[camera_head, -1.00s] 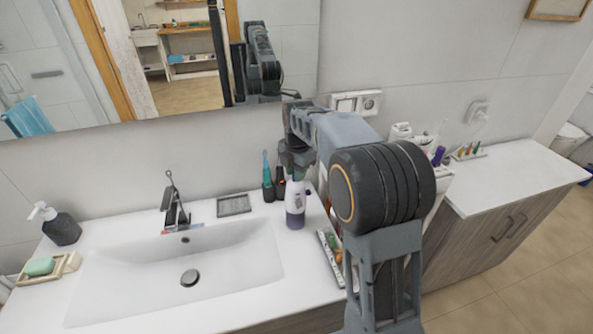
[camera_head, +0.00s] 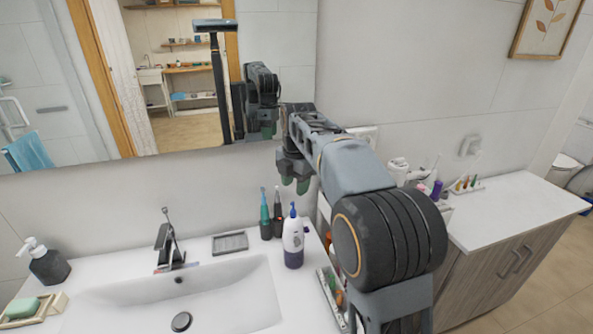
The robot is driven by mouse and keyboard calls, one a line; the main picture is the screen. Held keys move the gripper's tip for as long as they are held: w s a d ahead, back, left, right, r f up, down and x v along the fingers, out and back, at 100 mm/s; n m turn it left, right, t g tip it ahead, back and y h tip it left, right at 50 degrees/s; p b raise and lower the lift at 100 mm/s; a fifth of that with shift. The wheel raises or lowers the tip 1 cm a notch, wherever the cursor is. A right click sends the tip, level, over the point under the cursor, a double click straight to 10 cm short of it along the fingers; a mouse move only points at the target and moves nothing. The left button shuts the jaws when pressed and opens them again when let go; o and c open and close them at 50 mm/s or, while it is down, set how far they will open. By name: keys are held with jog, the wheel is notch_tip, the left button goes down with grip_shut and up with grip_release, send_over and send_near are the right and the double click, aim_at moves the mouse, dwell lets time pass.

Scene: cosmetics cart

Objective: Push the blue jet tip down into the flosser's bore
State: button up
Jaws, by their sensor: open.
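The flosser (camera_head: 293,245) stands upright on the counter to the right of the sink, with a white body and a dark purple lower part. The blue jet tip (camera_head: 293,209) stands upright at the flosser's top. How deep it sits in the bore is too small to tell. My gripper (camera_head: 294,186) is open above the flosser, its green fingertips pointing down. The fingers look empty and apart from the tip.
A grey soap dish (camera_head: 230,243) lies by the faucet (camera_head: 168,243). The mirror (camera_head: 150,80) is behind.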

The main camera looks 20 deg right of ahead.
jog(key=shift+s+r, duration=0.2)
jog(key=shift+r, duration=2.15)
jog(key=s+f+m, duration=0.4)
jog(key=f+m, duration=0.3)
jog(key=m, duration=0.8)
jog(key=s+f+m+t, duration=0.1)
jog(key=s+m, duration=0.3)
jog(key=s, duration=0.5)
jog(key=s+f+m+t, duration=0.2)
jog(key=s+f+m, duration=0.2)
jog(key=s, duration=0.5)
jog(key=shift+s+f+m+t, duration=0.25)
jog(key=shift+s+m+t, duration=0.05)
jog(key=shift+m, duration=0.2)
jog(key=shift+a, duration=0.1)
